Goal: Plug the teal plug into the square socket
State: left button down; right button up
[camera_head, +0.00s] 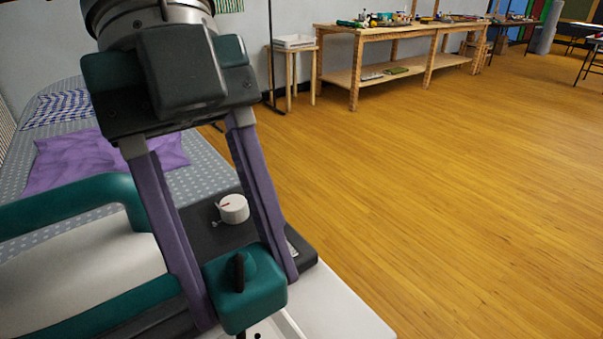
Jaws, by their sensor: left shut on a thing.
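My left gripper (248,303) reaches down from the upper left with its two purple fingers. It is shut on the teal plug (262,298), a blocky teal piece with a black part standing on its top. The plug is held between the fingertips, near the front edge of a dark panel (210,236). The square socket cannot be made out; the fingers and plug cover part of the panel. Whether the plug touches anything below is hidden. My right gripper is not in view.
A white round knob (234,209) with a red mark sits on the panel between my fingers. A large teal handle (70,201) curves over a white body at left. A purple cloth (110,158) lies behind on dotted fabric. A wooden bench (400,40) stands far back; floor at right is clear.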

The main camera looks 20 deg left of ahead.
aim_at(252, 317)
pick_arm(q)
jog(key=shift+w+n, duration=0.25)
jog(key=shift+n, duration=0.05)
jog(key=shift+d, duration=0.1)
jog(key=shift+s, duration=0.15)
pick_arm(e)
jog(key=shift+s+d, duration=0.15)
pick_arm(q)
jog(key=shift+h, duration=0.3)
jog(key=shift+f, duration=0.15)
notch_tip(252, 317, down, 6)
jog(key=b, duration=0.5)
jog(key=shift+r+b, duration=0.25)
jog(key=shift+b, duration=0.15)
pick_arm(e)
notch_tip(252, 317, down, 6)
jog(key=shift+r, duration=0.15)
pick_arm(q)
jog(key=shift+p, duration=0.85)
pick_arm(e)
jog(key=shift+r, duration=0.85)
pick_arm(q)
jog(key=shift+f+b, duration=0.4)
jog(key=shift+f, duration=0.2)
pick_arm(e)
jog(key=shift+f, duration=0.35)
pick_arm(q)
jog(key=shift+f, duration=0.1)
